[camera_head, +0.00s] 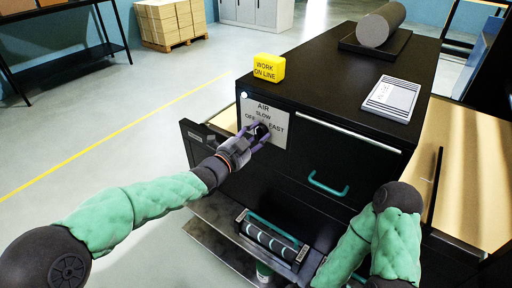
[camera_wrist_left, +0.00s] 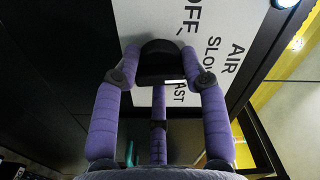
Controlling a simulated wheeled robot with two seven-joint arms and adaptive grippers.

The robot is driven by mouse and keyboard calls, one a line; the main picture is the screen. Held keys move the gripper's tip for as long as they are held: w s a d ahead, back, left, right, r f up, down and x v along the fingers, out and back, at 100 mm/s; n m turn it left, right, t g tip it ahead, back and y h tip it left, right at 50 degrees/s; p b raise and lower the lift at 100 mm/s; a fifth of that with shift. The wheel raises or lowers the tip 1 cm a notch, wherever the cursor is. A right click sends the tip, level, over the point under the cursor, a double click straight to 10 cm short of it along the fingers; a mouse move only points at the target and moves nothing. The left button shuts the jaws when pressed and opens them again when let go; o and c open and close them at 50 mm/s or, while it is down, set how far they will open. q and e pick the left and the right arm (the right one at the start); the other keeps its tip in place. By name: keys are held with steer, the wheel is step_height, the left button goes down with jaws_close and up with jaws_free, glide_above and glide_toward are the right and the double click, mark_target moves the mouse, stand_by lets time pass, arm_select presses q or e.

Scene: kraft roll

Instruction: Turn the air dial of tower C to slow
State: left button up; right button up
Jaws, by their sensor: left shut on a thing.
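The air dial (camera_head: 262,130) is a dark knob on a white plate (camera_head: 279,139) marked AIR, OFF, SLOW and FAST, on the front of a black cabinet. My left gripper (camera_head: 256,137) is at the plate with its fingers around the knob. In the left wrist view, the purple fingers (camera_wrist_left: 160,78) are shut on the dark dial (camera_wrist_left: 160,48), one on each side. A small white strip shows below the knob near the FAST lettering; I cannot tell whether it is the pointer. The fingers partly hide the lettering. My right gripper is out of view.
A yellow WORK ON LINE block (camera_head: 268,67), a white booklet (camera_head: 391,97) and a dark roll (camera_head: 381,24) on a base sit on the cabinet top. A teal handle (camera_head: 328,185) sticks out right of the plate. A roller unit (camera_head: 270,241) is below. Open floor lies left.

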arm_select(q)
steer(key=shift+m+b, duration=1.3)
steer(key=shift+b, duration=0.4)
steer(key=o, duration=1.1)
steer(key=shift+o, duration=0.2)
steer(key=v, duration=1.2)
